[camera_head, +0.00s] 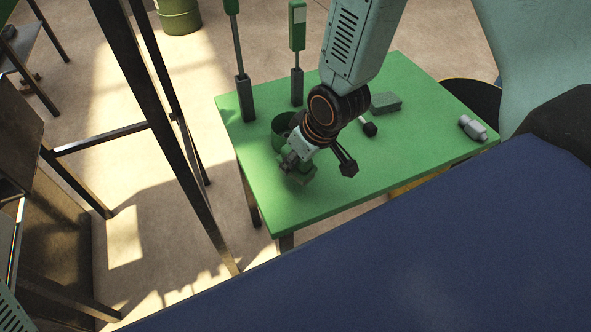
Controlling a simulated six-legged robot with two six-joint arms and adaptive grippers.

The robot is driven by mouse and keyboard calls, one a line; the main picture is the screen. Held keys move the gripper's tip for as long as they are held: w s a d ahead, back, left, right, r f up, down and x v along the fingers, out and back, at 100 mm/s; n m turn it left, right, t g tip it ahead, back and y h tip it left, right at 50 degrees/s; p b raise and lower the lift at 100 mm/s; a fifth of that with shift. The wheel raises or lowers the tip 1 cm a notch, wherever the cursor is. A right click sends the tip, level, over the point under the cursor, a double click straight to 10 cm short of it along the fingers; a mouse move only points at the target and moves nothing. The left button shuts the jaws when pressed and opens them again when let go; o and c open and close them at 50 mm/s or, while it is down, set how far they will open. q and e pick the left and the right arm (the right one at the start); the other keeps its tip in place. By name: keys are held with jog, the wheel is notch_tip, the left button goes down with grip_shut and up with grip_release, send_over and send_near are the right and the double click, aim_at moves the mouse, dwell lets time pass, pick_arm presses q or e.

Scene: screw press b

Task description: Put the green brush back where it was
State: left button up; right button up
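My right gripper (299,172) is low over the left part of the green table (430,120), beside a dark green round pot (282,128). Green parts show around its fingers, but they blend with the tabletop. I cannot tell whether they are a held brush or part of the gripper. Two tall tools with green upper ends stand at the table's far left edge, one on the left (241,85) and one on the right (297,50). Which thing is the green brush is unclear. My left gripper is out of view.
A grey-green block (385,103), a dark round-ended tool (369,129) and a grey bottle-like piece (473,128) lie on the table. A dark metal frame (150,75) stands left. A green drum (179,16) stands behind.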

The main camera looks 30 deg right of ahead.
aim_at(296, 170)
notch_tip(296, 170, down, 3)
jog(key=shift+a+f, duration=0.1)
jog(key=shift+f, duration=0.1)
jog(key=shift+s+b, duration=0.1)
jog(key=shift+b, duration=0.2)
jog(key=shift+w+f, duration=0.2)
jog(key=shift+f, duration=0.1)
jog(key=o, duration=1.2)
jog(key=shift+s+r, duration=0.15)
jog(key=shift+o, duration=0.2)
